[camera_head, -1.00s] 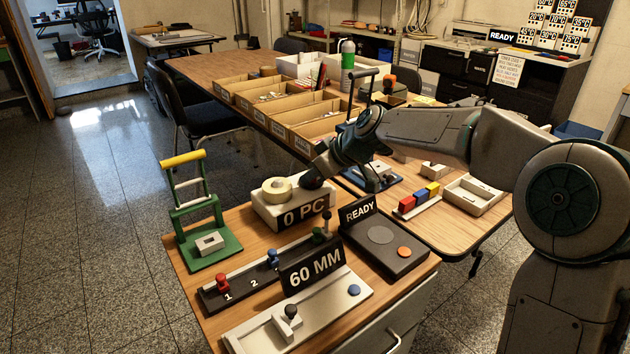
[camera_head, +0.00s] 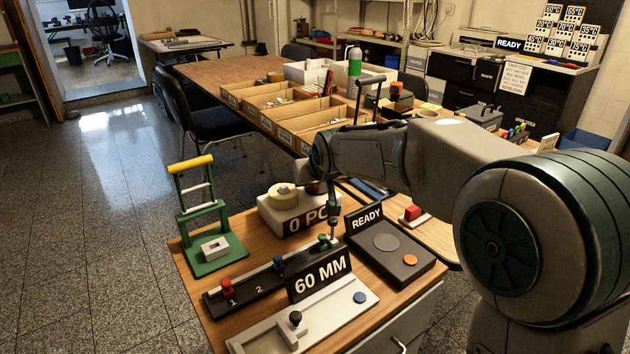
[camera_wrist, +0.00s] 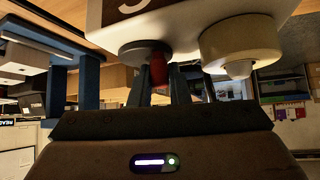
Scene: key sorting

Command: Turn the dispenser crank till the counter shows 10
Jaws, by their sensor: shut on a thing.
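The dispenser (camera_head: 268,208) is a pale box with a cream roll-shaped part (camera_head: 283,191) on top, at the back of the near table. Its dark counter plate (camera_head: 305,219) reads 0, with the letters after it partly covered by my arm. In the wrist view the crank shows as a dark disc (camera_wrist: 133,47) with a red knob (camera_wrist: 158,68), beside the cream part (camera_wrist: 235,42). My gripper (camera_wrist: 159,86) is shut on the red knob, one finger on each side. In the head view my wrist hides most of the crank and the fingertips.
Close by stand a slider rail (camera_head: 250,286) with coloured knobs, a 60 MM sign (camera_head: 320,276), a READY box (camera_head: 390,268) and a green stand (camera_head: 215,262). A light slide gauge (camera_head: 335,318) lies in front. Open cardboard bins (camera_head: 305,120) stand on the table behind.

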